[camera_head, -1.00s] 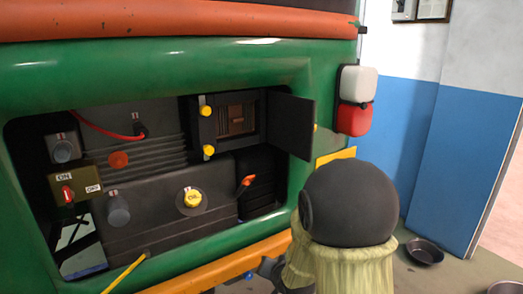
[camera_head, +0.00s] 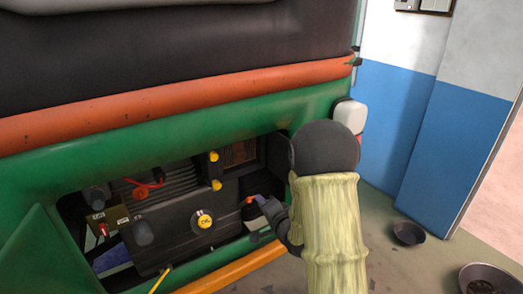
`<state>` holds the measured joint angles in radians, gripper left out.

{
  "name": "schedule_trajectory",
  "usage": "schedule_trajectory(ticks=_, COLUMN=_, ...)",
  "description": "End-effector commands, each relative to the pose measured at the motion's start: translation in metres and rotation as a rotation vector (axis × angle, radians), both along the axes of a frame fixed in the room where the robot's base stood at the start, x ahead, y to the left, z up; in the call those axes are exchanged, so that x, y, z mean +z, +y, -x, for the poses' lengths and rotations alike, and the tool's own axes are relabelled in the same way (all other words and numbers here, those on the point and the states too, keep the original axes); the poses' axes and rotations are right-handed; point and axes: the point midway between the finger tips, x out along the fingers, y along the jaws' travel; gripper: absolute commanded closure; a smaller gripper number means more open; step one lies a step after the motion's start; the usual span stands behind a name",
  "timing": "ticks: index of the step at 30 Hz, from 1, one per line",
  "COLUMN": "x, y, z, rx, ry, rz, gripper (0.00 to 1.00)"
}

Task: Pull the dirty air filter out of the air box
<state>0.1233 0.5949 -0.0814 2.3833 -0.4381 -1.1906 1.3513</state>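The dirty air filter (camera_head: 238,154) is a brown, ribbed block inside the open air box (camera_head: 222,170), in the upper right of the engine bay. The right part of the filter and box is cut off by the box's dark open door (camera_head: 277,152) and my arm. Two yellow clips sit on the box's left side. My gripper (camera_head: 264,203) is a small dark shape with a bluish tip, below and right of the box, apart from the filter. It overlaps the orange-red handle in the picture; contact cannot be told. Its finger opening is not clear.
The engine bay sits in the green rickshaw body (camera_head: 120,150) with an orange bumper (camera_head: 235,268) below. A yellow oil cap (camera_head: 204,219) and an orange-red handle (camera_head: 249,199) lie below the box. Dark pans (camera_head: 408,233) stand on the floor at right.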

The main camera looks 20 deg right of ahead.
Motion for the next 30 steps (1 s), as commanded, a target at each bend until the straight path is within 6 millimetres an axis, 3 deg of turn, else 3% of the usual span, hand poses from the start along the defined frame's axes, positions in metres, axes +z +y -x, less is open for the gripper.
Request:
schedule_trajectory(ticks=1, x=0.027, y=0.0, z=-0.002, rx=0.002, ry=-0.016, rz=-0.04, gripper=0.75)
schedule_trajectory(ticks=3, x=0.046, y=0.001, z=-0.004, rx=0.006, ry=-0.042, rz=-0.102, gripper=0.75)
schedule_trajectory(ticks=9, x=0.097, y=0.002, z=-0.007, rx=0.031, ry=-0.112, rz=-0.277, gripper=0.75)
schedule_trajectory(ticks=12, x=0.111, y=0.003, z=-0.007, rx=0.045, ry=-0.134, rz=-0.342, gripper=0.75)
schedule_trajectory(ticks=30, x=0.116, y=0.006, z=-0.011, rx=0.057, ry=-0.152, rz=-0.386, gripper=0.75)
